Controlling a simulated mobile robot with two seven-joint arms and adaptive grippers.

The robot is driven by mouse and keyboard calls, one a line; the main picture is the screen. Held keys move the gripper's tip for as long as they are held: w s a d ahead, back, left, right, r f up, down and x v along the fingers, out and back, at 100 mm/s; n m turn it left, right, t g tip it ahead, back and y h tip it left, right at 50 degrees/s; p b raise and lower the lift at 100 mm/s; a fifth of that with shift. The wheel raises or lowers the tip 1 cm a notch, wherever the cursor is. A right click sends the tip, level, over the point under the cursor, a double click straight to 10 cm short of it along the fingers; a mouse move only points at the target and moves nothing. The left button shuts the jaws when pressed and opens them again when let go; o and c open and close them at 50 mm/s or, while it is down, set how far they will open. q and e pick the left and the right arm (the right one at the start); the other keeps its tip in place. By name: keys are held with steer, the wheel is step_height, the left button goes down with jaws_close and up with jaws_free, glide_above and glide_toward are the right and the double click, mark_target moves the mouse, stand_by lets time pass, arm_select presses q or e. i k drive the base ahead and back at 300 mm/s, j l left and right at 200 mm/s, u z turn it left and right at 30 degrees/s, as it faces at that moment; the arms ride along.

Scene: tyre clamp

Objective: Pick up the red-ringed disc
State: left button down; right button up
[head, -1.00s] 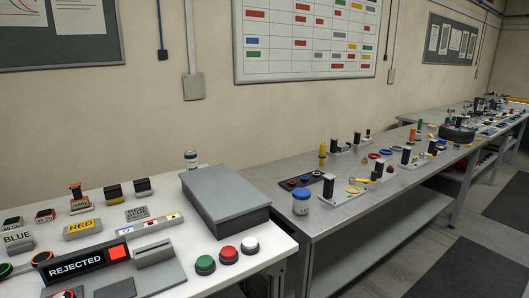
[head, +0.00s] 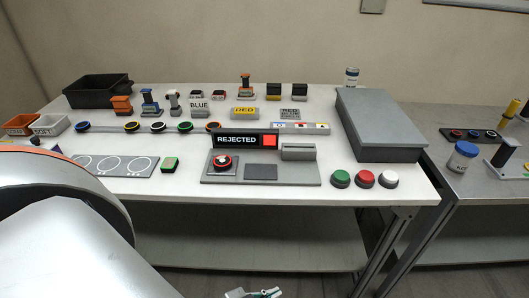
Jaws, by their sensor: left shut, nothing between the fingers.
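A dark disc with a red ring (head: 222,162) sits on the square pad at the left of the grey station with the REJECTED display (head: 237,140). Another dark disc with an orange-red ring (head: 212,127) lies at the right end of a row of ringed discs, behind the display's left side. My left gripper (head: 254,293) shows only in part at the bottom edge, below and in front of the table, well apart from both discs. It is shut and empty. My right gripper is not in view.
The row also holds green-ringed (head: 184,127), yellow-ringed (head: 131,126) and blue-ringed (head: 82,127) discs. Green, red and white buttons stand before a grey box (head: 378,125). My arm covers the left front.

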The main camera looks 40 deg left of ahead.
mark_target(220, 162)
steer(key=u, duration=1.45)
